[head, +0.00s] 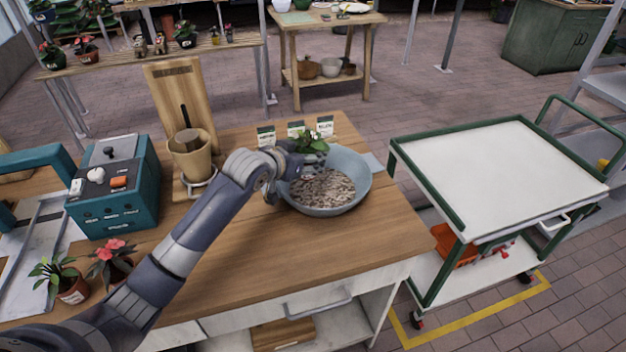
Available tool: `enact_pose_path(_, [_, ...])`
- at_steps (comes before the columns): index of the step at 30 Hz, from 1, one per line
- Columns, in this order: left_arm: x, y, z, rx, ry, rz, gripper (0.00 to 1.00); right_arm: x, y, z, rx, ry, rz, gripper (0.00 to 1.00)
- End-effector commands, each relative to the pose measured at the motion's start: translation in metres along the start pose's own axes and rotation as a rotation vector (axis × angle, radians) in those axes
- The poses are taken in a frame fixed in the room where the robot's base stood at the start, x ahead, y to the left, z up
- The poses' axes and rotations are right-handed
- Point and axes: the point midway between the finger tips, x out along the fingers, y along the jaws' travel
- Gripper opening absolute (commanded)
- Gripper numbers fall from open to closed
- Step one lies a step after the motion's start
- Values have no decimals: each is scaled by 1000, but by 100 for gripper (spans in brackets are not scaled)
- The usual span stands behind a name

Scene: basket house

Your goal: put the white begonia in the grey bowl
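The grey bowl (352,187) stands on the wooden workbench and holds pale brown gravel-like pieces. My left arm reaches in from the left, and its gripper (308,166) is over the bowl's back left part. A leafy green plant (313,142), which I take for the white begonia, shows right above the fingers; it appears held by them. Its pot is mostly hidden by the gripper, and its flowers are too small to make out. Whether the pot touches the gravel cannot be seen. My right gripper is not in view.
Several seed packets (296,129) stand behind the bowl. A teal box (113,190) and a beige pot on a wooden stand (191,157) are left of the arm. A green-framed cart (500,170) stands right of the bench.

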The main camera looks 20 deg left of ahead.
Motion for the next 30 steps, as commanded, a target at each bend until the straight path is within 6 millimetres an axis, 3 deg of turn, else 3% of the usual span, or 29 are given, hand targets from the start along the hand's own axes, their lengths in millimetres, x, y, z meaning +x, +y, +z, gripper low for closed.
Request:
enact_pose_path(6, [13,0,23,0,2,-1,27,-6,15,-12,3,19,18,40])
enact_pose_path(15, [30,0,55,1,2,-1,27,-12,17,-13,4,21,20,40])
enact_pose_path(26, [32,0,59,1,3,-1,27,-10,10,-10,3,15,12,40])
enact_pose_path(27, [33,0,61,1,2,-1,57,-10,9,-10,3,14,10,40])
enact_pose_path(30, [32,0,60,1,2,-1,75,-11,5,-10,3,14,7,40])
